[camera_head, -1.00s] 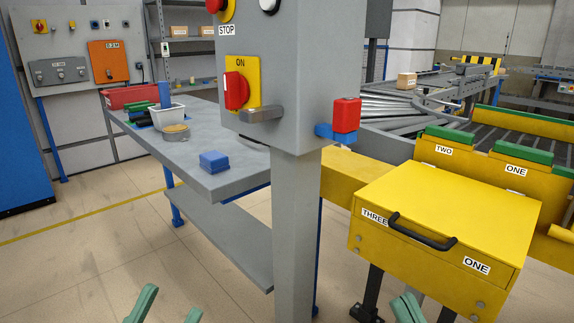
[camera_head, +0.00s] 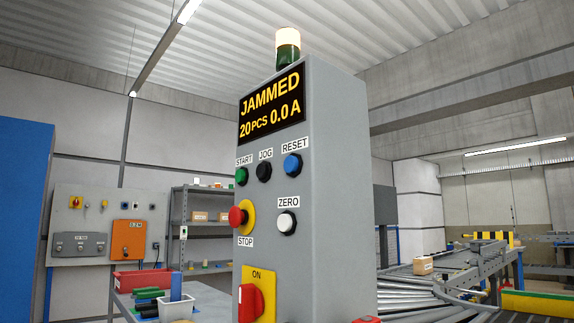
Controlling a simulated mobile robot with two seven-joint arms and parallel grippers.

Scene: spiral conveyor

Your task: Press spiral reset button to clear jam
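A grey control cabinet stands upright in the middle of the view. Its blue button (camera_head: 293,165), labelled RESET, sits at the upper right of the panel. A green START button (camera_head: 242,176) and a black JOG button (camera_head: 264,171) are to its left. Below are a red STOP button (camera_head: 237,217) on a yellow ring and a white ZERO button (camera_head: 287,223). The display (camera_head: 271,104) reads JAMMED, 20 PCS, 0.0 A. A lit lamp (camera_head: 288,41) tops the cabinet. Neither of my grippers is in view.
A red rotary switch (camera_head: 250,301) on a yellow plate, marked ON, is lower on the cabinet. A table with a red box (camera_head: 146,279) and a white bin (camera_head: 178,308) is at left. The conveyor with a cardboard box (camera_head: 423,265) is at right.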

